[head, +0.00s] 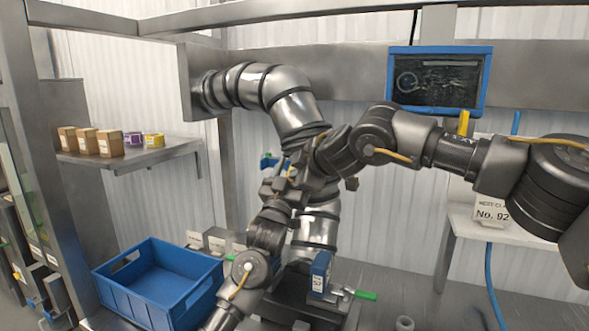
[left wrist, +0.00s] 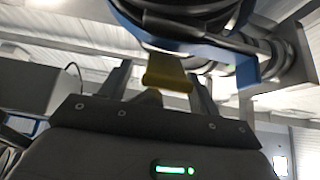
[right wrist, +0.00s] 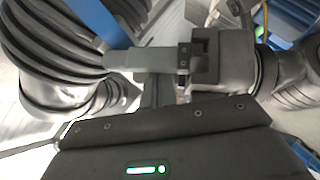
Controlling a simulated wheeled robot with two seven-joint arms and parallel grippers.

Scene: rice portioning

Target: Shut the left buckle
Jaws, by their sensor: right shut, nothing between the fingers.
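A shiny ribbed pipe (head: 290,95) comes off the back wall and bends down at the centre. A blue band (left wrist: 245,70) wraps the pipe in the left wrist view, with a yellow tab (left wrist: 167,72) on it, likely a buckle. My left gripper (left wrist: 160,85) has its fingers apart, with the tab between or just beyond them. My right gripper (head: 285,180) is at the pipe beside the left one. Its fingers (right wrist: 155,90) are shut and empty, close to a grey bar that looks like part of my left gripper. My arms hide most of the buckle in the head view.
A blue crate (head: 160,285) stands at the lower left. A shelf (head: 145,155) holds several small boxes. A blue labelled block (head: 320,274) stands below the pipe. A blue-framed screen (head: 440,78) hangs behind my right arm. The two grippers are crowded together.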

